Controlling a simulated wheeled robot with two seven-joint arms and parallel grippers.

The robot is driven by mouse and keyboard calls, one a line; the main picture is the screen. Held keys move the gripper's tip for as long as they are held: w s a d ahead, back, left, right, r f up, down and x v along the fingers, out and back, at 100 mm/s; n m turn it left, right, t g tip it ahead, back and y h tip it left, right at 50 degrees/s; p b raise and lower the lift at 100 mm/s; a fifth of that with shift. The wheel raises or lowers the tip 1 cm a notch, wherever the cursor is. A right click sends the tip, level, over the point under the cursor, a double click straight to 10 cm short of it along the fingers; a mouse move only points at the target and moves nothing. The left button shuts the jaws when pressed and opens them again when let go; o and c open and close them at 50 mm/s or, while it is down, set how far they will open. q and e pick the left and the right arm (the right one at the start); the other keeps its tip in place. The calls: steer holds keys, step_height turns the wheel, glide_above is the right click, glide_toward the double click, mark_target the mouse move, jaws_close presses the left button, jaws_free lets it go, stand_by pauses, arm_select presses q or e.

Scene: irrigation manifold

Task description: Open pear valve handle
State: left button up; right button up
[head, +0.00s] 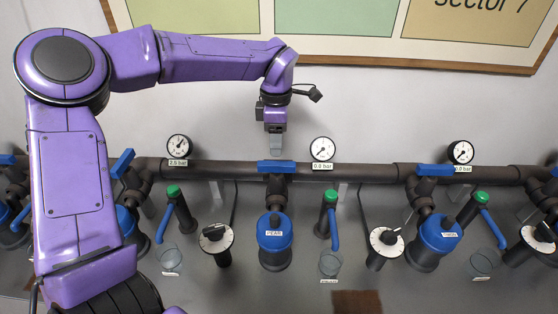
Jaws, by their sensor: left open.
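The pear valve handle (276,167) is a blue bar on the dark pipe, above the blue canister labelled PEAR (275,240). It lies level, along the pipe's length. My left gripper (276,152) points down just above the handle, its fingertips very close to it. I cannot tell whether they touch it. The gripper is open, though its fingers overlap in this view. My right gripper is not in view.
Another blue handle (122,163) is turned across the pipe. Dials (216,238) and green-capped taps (329,197) stand in front. A framed board (340,50) hangs behind.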

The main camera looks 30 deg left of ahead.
mark_target(276, 163)
arm_select(q)
step_height(276, 163, down, 7)
steer(key=shift+f+p, duration=0.1)
steer(key=shift+p, duration=0.25)
jaws_close()
